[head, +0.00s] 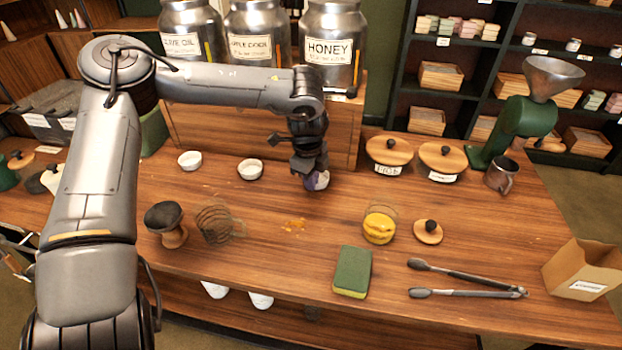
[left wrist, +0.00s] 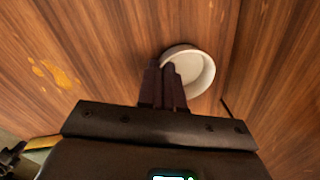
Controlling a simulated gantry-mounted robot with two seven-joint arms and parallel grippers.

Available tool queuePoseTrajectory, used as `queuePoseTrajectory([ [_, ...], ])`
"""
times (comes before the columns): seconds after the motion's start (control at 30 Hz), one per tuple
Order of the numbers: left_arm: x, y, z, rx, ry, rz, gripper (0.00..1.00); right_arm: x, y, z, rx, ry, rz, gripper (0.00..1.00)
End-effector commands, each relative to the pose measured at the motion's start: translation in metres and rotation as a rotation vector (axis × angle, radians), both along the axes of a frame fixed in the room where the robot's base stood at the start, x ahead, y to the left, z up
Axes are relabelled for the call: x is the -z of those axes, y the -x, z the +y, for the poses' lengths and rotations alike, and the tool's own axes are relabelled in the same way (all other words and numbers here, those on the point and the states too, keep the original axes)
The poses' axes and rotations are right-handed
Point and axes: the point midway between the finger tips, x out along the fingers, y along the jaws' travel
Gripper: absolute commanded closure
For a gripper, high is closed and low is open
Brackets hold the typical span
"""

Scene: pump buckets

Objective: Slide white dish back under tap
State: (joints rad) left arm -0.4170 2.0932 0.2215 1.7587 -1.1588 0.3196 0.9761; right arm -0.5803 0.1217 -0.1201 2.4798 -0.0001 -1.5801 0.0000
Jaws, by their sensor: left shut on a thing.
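A small white dish (head: 317,181) stands on the wooden counter in front of the metal canister labelled HONEY (head: 331,48), partly hidden by my left gripper (head: 308,170). In the left wrist view the white dish (left wrist: 200,75) shows as a round shallow bowl. My left gripper (left wrist: 164,88) is shut on the near left edge of this dish, with its fingers close together. Two more white dishes, a left one (head: 189,160) and a middle one (head: 250,169), sit in front of the other canisters. My right gripper is in neither view.
A wooden stand (head: 345,145) carries the canisters behind the dishes. A yellow item (head: 379,228), a green sponge (head: 352,271) and tongs (head: 468,281) lie to the front and right. The counter around the dish is mostly clear.

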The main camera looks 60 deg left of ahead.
Motion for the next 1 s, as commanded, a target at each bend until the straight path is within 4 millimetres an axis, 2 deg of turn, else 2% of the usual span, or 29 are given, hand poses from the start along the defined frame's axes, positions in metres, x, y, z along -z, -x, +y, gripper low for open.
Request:
queuePoseTrajectory([
  [0.37,0.0007,0.0002,-0.0006,-0.001,0.001,0.002,1.0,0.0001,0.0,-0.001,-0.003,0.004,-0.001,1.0],
  [0.4,0.0007,0.0002,-0.0005,-0.001,0.001,0.002,0.91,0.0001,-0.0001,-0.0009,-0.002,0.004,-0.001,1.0],
  [0.5,0.0006,0.0002,-0.0005,-0.001,0.001,0.001,0.76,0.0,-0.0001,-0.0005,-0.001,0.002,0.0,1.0],
  [0.6,0.0004,0.0002,-0.0004,-0.002,0.001,0.001,0.65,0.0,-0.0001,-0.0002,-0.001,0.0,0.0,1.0],
  [1.0,-0.0035,0.0004,0.0,-0.002,0.0,0.0,0.65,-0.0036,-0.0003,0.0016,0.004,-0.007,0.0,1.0],
])
